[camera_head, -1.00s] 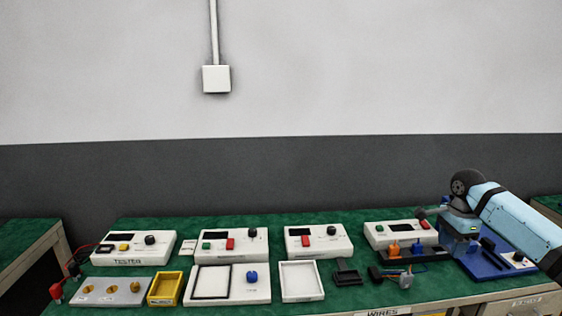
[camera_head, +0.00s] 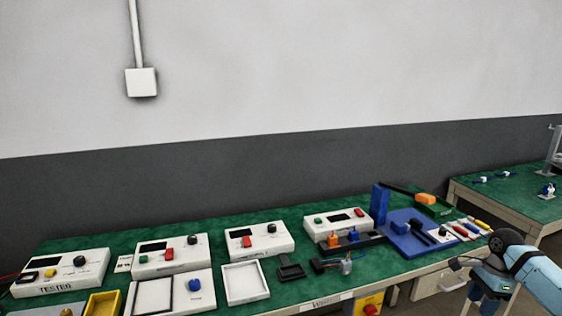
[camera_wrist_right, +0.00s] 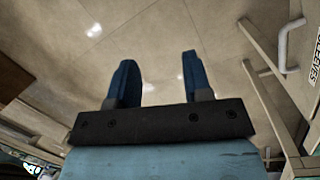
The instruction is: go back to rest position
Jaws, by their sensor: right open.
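My right arm comes in at the lower right of the head view, with its blue gripper (camera_head: 490,290) low in front of the bench's front edge. In the right wrist view the two blue fingers (camera_wrist_right: 158,85) stand apart with nothing between them, over the floor. The gripper is open and empty and touches nothing that I can see. My left gripper is not in view.
The green-topped bench (camera_head: 290,293) holds white test boxes (camera_head: 258,238), a white tray (camera_head: 245,282) and a blue fixture (camera_head: 408,235). A second bench (camera_head: 520,207) stands at the right. A drawer (camera_head: 438,280) is under the front edge, near my right gripper.

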